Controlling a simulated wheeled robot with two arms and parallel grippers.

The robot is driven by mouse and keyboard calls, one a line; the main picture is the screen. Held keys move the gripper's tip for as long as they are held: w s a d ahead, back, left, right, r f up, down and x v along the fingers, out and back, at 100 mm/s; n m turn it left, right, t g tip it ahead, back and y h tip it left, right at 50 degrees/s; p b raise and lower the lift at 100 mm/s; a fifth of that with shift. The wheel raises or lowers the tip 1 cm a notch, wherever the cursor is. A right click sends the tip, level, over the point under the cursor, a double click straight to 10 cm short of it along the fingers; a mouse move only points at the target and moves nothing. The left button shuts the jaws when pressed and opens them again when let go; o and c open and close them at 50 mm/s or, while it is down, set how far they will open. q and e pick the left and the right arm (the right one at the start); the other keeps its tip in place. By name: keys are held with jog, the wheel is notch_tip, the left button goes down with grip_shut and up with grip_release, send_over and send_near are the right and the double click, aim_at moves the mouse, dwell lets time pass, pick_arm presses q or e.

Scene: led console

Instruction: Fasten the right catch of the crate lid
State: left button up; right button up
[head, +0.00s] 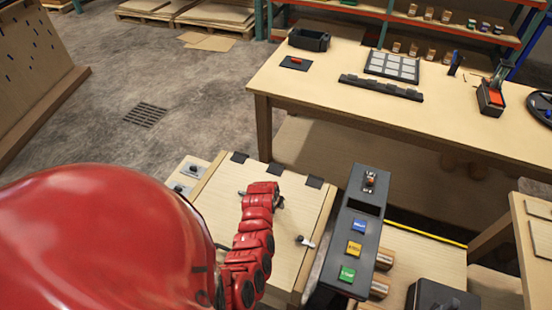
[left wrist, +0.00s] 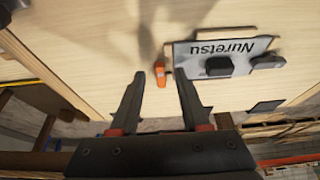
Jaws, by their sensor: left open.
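The pale wooden crate lid (head: 225,205) lies in the middle foreground of the head view. A small dark fitting with a pale lever (head: 305,241) sits near its right side; I cannot tell if it is the right catch. My left arm reaches over the lid, and its gripper is mostly hidden there. In the left wrist view my left gripper (left wrist: 162,76) is open over a wooden surface. A small orange piece (left wrist: 162,71) shows between its fingertips; contact is unclear. Beside it is a grey "Nuretsu" plate (left wrist: 240,50) with black fittings. My right gripper is not in view.
Dark hinge-like tabs (head: 277,169) line the lid's far edge. A dark panel (head: 352,235) with blue, yellow and green buttons stands close on the right. A workbench (head: 330,95) with trays and parts is behind. Open floor (head: 110,80) lies to the left.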

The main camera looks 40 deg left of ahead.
pick_arm(q)
jog(key=shift+w+f, duration=0.1)
jog(key=shift+f, duration=0.15)
grip_shut()
dwell(0.3)
